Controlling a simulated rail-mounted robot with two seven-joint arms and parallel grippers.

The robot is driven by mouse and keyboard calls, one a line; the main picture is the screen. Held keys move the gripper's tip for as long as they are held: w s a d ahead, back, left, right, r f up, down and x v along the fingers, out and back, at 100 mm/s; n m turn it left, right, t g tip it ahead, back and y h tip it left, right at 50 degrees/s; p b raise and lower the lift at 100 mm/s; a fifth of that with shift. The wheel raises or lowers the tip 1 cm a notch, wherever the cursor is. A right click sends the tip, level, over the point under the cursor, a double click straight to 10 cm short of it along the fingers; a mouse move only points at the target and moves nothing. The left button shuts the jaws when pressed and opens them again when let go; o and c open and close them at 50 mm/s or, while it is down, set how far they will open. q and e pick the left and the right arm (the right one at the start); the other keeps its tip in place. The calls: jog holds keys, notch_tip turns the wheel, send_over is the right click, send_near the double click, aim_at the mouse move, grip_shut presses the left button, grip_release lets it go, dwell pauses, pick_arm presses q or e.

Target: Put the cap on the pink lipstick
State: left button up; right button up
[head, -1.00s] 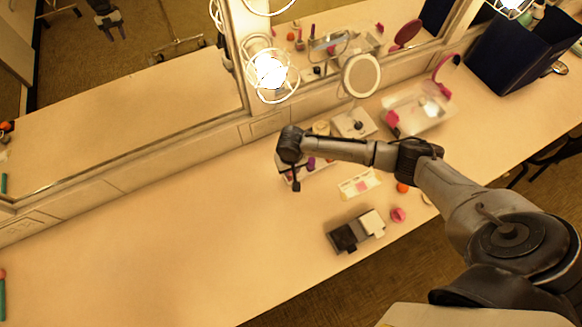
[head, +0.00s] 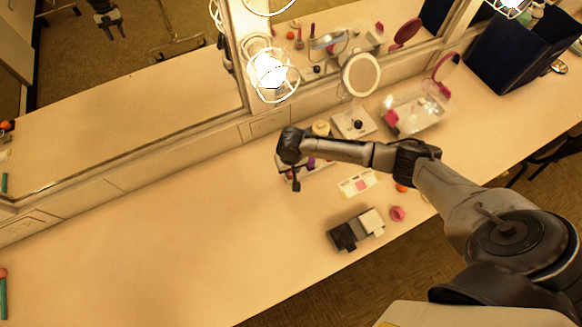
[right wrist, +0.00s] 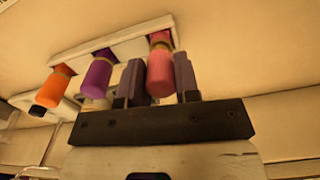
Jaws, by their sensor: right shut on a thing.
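My right gripper (head: 296,183) points down at the lipstick rack (head: 318,170), whose front is partly hidden by my arm in the head view. In the right wrist view, its two dark fingers (right wrist: 160,82) are shut on the pink cap (right wrist: 160,76). The cap is in line with the pink lipstick (right wrist: 159,38), which stands in the rack (right wrist: 110,48). The cap reaches the gold band; I cannot tell whether it is fully seated. A purple lipstick (right wrist: 97,75) and an orange lipstick (right wrist: 52,90) stand beside it. My left gripper is not directly in view.
A black-and-white block (head: 357,230), a pink round item (head: 398,213) and a palette (head: 357,184) lie near the rack. Behind are a round mirror (head: 361,75), a clear box (head: 414,112) and a dark bin (head: 515,48).

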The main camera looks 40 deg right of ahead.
jog(key=shift+f, duration=0.3)
dwell(0.5)
jog(key=shift+p, duration=0.45)
jog(key=shift+f, duration=0.2)
dwell(0.5)
jog(key=o, duration=1.4)
jog(key=shift+o, duration=0.2)
jog(key=shift+r+p, duration=0.15)
jog(key=shift+p, duration=0.15)
